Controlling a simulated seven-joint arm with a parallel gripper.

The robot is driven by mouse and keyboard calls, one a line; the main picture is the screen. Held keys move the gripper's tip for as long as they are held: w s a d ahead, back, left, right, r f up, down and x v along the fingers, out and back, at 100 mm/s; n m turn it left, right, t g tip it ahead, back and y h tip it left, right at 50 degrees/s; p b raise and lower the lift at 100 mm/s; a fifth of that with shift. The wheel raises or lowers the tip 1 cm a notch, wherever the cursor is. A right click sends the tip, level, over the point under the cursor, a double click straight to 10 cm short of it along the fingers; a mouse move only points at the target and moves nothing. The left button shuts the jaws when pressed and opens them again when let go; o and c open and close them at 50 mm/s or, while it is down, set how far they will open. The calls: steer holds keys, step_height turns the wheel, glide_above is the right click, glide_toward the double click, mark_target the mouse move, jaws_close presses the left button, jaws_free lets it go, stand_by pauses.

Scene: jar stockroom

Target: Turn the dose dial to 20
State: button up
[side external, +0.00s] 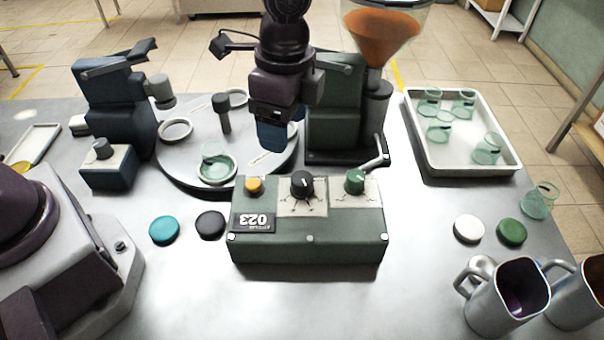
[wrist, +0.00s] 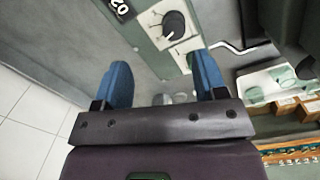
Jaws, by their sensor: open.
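The green control box (side external: 308,240) stands at the middle of the table. On its top are a black knob (side external: 302,184) with a pointer mark and a scale plate, and a green knob (side external: 354,181) on another plate. I cannot tell from any lettering which is the dose dial. My gripper (side external: 272,136) is open and empty, above and behind the box. In the wrist view my blue fingers (wrist: 163,80) are apart, and the black knob (wrist: 173,25) lies beyond them, not between them. The scale numbers are too small to read.
The box carries a yellow button (side external: 254,186) and a number plate (side external: 254,222). A grinder (side external: 335,110) stands close behind my gripper. A round turntable (side external: 180,170) with rings is left. A white tray (side external: 415,110) with glass cups and metal jugs (side external: 508,298) are right. The front middle is clear.

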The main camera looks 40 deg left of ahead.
mark_target(302, 178)
steer(key=f+m, duration=0.1)
steer(key=f, duration=0.3)
steer(key=w+d+f+m, duration=0.1)
steer(key=f, duration=0.3)
steer(key=w+f+m, duration=0.1)
steer(key=f, duration=0.3)
steer(key=shift+w+d+f+t, duration=0.1)
steer(key=shift+d+f+t, duration=0.1)
steer(key=shift+t, duration=0.1)
steer(key=shift+r, duration=0.1)
steer(key=c, duration=0.9)
